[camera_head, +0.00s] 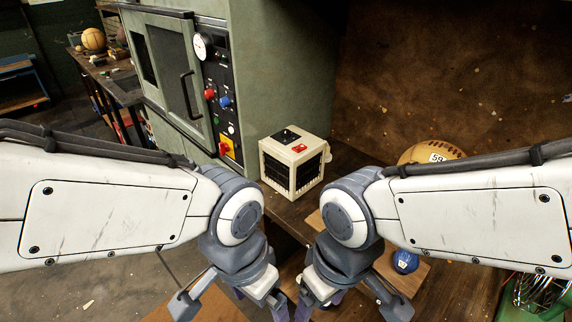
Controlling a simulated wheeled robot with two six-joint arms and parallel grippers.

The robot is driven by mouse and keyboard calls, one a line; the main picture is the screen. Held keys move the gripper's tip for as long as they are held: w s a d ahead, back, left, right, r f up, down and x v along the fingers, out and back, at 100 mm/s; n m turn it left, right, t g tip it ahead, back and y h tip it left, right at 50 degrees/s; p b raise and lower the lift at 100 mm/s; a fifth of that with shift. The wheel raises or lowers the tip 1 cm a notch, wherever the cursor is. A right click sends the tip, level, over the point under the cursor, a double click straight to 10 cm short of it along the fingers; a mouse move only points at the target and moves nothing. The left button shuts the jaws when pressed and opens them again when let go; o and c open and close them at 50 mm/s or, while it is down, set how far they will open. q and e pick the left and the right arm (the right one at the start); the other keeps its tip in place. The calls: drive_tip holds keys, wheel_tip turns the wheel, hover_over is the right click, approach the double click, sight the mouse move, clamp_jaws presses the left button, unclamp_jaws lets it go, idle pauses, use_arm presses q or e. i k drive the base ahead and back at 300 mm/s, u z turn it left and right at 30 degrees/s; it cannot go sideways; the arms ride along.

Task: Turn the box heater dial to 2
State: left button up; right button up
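The box heater (294,162) is a small cream cube with dark grilles on its sides. It stands on a wooden surface in the middle of the head view, beyond my two wrists. Its top has a black panel (286,136) and a red part (299,148). The dial and its numbers are too small to read. My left gripper (277,308) and my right gripper (308,306) point down close together at the bottom edge, nearer to me than the heater and apart from it. Their fingertips are cut off or hidden, so their opening does not show.
A green oven cabinet (280,70) with a gauge and control panel stands left of and behind the heater. A tan ball (432,152) lies to the right, partly behind my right arm. A blue ball (405,261) and a wire basket (540,290) are at lower right.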

sight(285, 133)
drive_tip(key=k, duration=0.35)
drive_tip(key=u, duration=0.85)
drive_tip(key=i, duration=1)
drive_tip(key=z, duration=0.6)
